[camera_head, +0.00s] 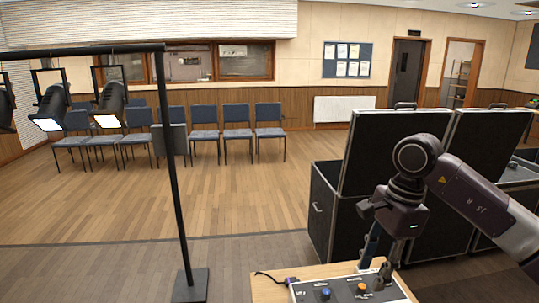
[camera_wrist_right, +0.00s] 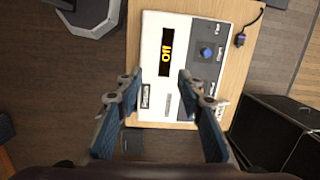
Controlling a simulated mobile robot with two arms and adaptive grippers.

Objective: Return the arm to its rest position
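My right arm comes in from the right in the head view, and its gripper (camera_head: 378,260) points down over the light grey control box (camera_head: 344,295). In the wrist view the two fingers of this gripper (camera_wrist_right: 157,88) stand apart with nothing between them, above the control box (camera_wrist_right: 152,30). The box's display (camera_wrist_right: 166,52) reads "Off". A blue knob (camera_wrist_right: 207,53) shows to its right. A finger hides part of the panel. My left gripper is not in view.
The box lies on a small wooden table (camera_head: 268,291) with a cable. Black flight cases (camera_head: 393,150) stand close behind my right arm. A black lamp stand (camera_head: 178,180) with spotlights (camera_head: 110,103) is at left. Blue chairs (camera_head: 237,118) line the back; the middle floor is clear.

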